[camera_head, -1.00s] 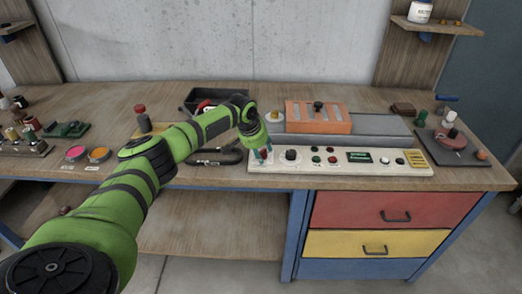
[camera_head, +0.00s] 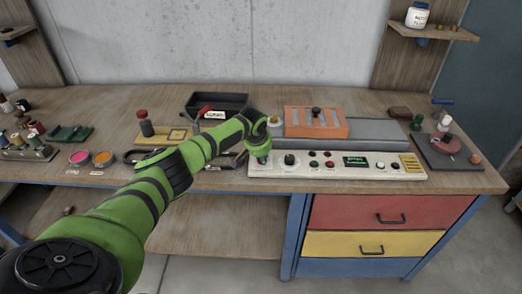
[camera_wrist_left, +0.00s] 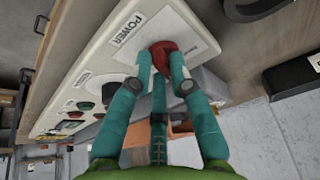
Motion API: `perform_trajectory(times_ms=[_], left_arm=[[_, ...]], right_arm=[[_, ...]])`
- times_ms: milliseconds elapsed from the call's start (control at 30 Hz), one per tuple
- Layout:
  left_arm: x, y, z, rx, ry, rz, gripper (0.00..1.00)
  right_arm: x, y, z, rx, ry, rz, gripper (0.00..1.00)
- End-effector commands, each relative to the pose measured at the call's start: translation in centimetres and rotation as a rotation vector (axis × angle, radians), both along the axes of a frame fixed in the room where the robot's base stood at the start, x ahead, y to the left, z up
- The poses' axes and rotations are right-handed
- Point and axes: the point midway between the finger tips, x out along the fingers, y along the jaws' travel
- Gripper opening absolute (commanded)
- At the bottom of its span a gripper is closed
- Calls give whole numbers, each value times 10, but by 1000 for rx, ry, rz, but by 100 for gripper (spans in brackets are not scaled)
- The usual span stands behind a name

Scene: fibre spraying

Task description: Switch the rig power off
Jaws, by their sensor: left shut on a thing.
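The rig control panel (camera_head: 335,172) is a long cream box on the workbench. At its left end, next to a POWER label (camera_wrist_left: 127,29), is a red power knob (camera_wrist_left: 164,58) on a white plate in the left wrist view. My left gripper (camera_wrist_left: 160,62) has its teal fingers closed around this red knob, one on each side and a third below it. In the head view my left gripper (camera_head: 261,158) is over the panel's left end and hides the knob. My right gripper is not in view.
To the right on the panel are a black dial (camera_head: 289,160), small red and green buttons and a green display (camera_head: 356,162). An orange box (camera_head: 317,122) stands behind it. A black tray (camera_head: 218,105) is behind my arm. Drawers (camera_head: 374,212) are below.

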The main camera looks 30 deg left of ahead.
Motion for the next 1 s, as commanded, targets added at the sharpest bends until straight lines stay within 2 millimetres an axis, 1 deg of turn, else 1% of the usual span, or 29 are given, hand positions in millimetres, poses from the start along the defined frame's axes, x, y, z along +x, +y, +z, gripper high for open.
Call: perform_trajectory(times_ms=[33, 100, 233, 367, 567, 700, 1000], left_arm=[[0, -2, 4, -3, 3, 46, 0], [1, -3, 3, -3, 3, 113, 0], [2, -5, 2, -3, 2, 236, 0], [4, -6, 0, -4, 2, 360, 0], [6, -6, -3, -3, 1, 545, 0], [8, -7, -4, -3, -1, 660, 0], [10, -6, -3, -1, 0, 834, 0]], right_arm=[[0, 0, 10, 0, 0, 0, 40], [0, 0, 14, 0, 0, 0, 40], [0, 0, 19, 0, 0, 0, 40], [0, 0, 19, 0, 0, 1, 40], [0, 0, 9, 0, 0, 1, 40], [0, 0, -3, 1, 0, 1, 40], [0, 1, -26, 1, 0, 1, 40]])
